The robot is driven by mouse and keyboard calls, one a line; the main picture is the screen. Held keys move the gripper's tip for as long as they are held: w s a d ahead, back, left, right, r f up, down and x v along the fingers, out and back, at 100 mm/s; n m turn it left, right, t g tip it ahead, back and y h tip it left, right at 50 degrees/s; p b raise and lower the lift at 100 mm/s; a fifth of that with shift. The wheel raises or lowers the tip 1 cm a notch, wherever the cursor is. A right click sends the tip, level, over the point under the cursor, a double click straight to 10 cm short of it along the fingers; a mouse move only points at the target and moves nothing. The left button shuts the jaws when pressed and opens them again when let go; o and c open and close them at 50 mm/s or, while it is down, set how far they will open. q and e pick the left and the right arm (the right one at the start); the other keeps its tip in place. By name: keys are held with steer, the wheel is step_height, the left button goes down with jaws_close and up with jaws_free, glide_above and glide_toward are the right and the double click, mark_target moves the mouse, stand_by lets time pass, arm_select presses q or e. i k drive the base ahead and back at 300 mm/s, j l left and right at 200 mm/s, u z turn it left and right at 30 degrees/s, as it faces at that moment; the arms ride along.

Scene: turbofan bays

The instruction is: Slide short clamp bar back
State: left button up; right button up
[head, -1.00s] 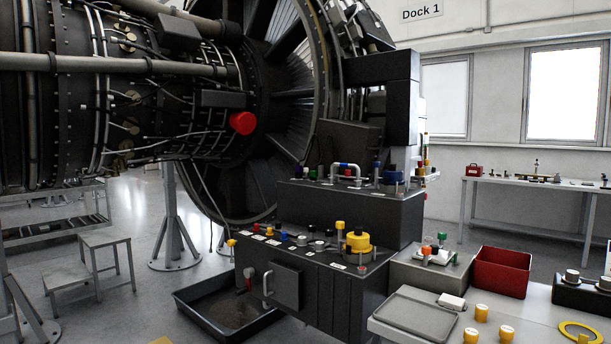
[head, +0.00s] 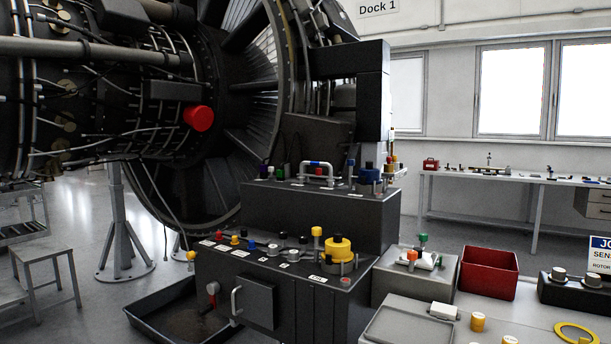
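I cannot tell for certain which part is the short clamp bar. A small white fixture (head: 424,260) with an orange knob (head: 412,255) and a green knob (head: 423,239) sits on a grey box (head: 449,279) right of the dark console. A pale handle-like bar with a blue middle (head: 316,163) stands on the console's upper step (head: 300,208). These parts are too small to make out any clamp bar's position. Neither of my grippers is in view.
The dark stepped console (head: 313,305) carries many knobs, including a large yellow one (head: 338,248). A red bin (head: 488,273) stands right of the grey box. A black drip tray (head: 152,318) lies on the floor. A stool (head: 44,253) stands at left.

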mark_target(318, 171)
steer(key=i+j, duration=0.25)
steer(key=j, duration=0.15)
steer(key=i+j, duration=0.2)
steer(key=j, duration=0.2)
steer(key=i+j, duration=0.25)
steer(key=j, duration=0.2)
